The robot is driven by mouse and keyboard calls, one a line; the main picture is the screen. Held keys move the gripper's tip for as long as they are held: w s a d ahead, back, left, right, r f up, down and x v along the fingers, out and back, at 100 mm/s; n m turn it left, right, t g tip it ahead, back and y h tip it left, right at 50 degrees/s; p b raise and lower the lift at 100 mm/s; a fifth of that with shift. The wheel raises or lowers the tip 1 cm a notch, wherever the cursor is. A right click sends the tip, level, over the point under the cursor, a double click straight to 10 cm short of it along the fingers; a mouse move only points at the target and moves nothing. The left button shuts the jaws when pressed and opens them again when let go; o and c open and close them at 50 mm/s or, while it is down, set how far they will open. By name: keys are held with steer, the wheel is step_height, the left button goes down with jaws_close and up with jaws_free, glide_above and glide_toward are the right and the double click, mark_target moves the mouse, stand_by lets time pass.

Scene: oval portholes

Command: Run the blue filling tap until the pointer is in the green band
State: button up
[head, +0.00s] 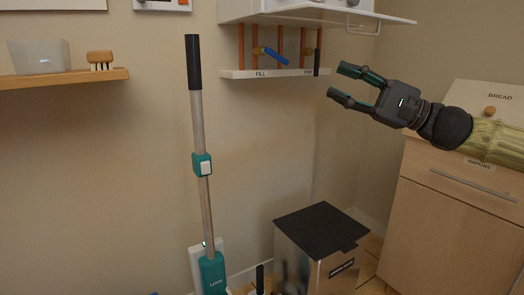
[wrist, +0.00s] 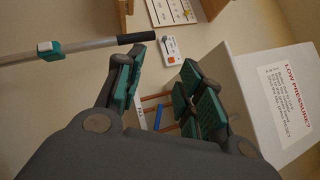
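The blue filling tap (head: 276,56) is a slanted lever on a copper pipe above the white strip lettered FILL (head: 245,74), under the white wall unit. In the wrist view the blue lever (wrist: 158,117) shows between my fingers, beyond them. My gripper (head: 344,83) is open and empty, to the right of the tap and a little lower in the head view, apart from it. I cannot make out a pointer or green band in either view.
The white unit (head: 392,18) has an open flap above the pipes; a notice headed LOW PRESSURE? (wrist: 287,100) shows on it. A black lever (head: 317,62) hangs at the strip's right end. A bin (head: 315,250) and a cabinet (head: 445,225) stand below.

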steer(key=w+a+f+m+g+h+p, duration=0.1)
steer(key=a+f+h+p, duration=0.2)
steer(key=a+f+p, duration=0.45)
steer(key=w+a+f+h+p, duration=0.15)
steer(key=a+f, duration=0.35)
steer(key=f, duration=0.6)
steer(key=s+a+f+g+h+p, duration=0.1)
steer(key=s+f+h+p, duration=0.25)
steer(key=f, duration=0.55)
steer(key=s+a+f+g+h+p, duration=0.25)
steer(key=s+f+p, duration=0.25)
steer(key=f, duration=0.5)
steer(key=s+d+f+n+g+h+p, duration=0.1)
steer(key=s+d+f+n+h+p, duration=0.15)
steer(key=s+d+f+p, duration=0.4)
steer(key=s+d+f+n+g+h+p, duration=0.1)
steer(key=s+f+h+p, duration=0.25)
steer(key=s, duration=0.55)
steer(key=s+d+r+n+h+p, duration=0.3)
steer(key=s+d+n+h+p, duration=0.1)
steer(key=s+d+p, duration=0.8)
steer(key=s+d, duration=0.2)
steer(key=s, duration=0.1)
steer(key=shift+d, duration=0.25)
